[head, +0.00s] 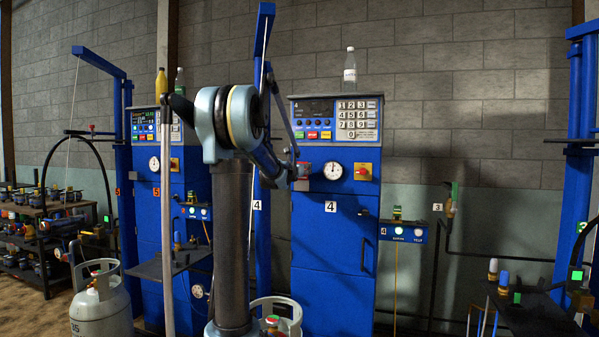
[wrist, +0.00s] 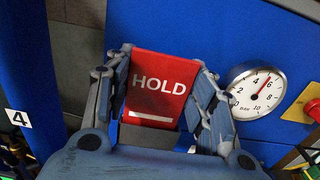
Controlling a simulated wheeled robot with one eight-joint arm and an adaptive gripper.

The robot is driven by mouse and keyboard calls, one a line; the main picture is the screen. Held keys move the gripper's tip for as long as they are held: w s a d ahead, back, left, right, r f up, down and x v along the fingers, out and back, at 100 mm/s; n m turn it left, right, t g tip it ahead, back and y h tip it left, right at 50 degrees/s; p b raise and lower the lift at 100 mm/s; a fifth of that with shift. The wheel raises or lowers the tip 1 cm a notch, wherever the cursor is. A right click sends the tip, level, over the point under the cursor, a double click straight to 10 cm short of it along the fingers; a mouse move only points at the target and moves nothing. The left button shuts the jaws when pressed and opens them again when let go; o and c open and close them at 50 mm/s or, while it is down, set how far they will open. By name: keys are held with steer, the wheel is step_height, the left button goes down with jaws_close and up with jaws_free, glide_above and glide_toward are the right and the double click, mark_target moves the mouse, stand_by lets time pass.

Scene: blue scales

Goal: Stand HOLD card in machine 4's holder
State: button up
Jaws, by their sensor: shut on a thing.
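The red HOLD card (wrist: 160,85) is upright between the fingers of my gripper (wrist: 163,68) in the wrist view, its white lettering facing the camera. My gripper is shut on it, a finger at each side edge. In the head view my gripper (head: 297,175) is small and partly hidden by my arm, in front of machine 4 (head: 334,250), a blue cabinet, left of its gauge (head: 334,171). The gauge also shows right of the card in the wrist view (wrist: 257,92).
A yellow-and-red switch (head: 363,172) is right of the gauge. A keypad (head: 358,118) is above, and a clear bottle (head: 350,68) stands on the cabinet top. Machine 5 (head: 182,225) and gas cylinders (head: 102,312) are at left. A dark side table (head: 535,315) is at right.

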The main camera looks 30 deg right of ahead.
steer(key=shift+f, duration=0.9)
stand_by(0.6)
steer(key=o, duration=1.1)
steer(key=shift+c, duration=0.2)
steer(key=v, duration=1.2)
steer(key=shift+a, duration=0.1)
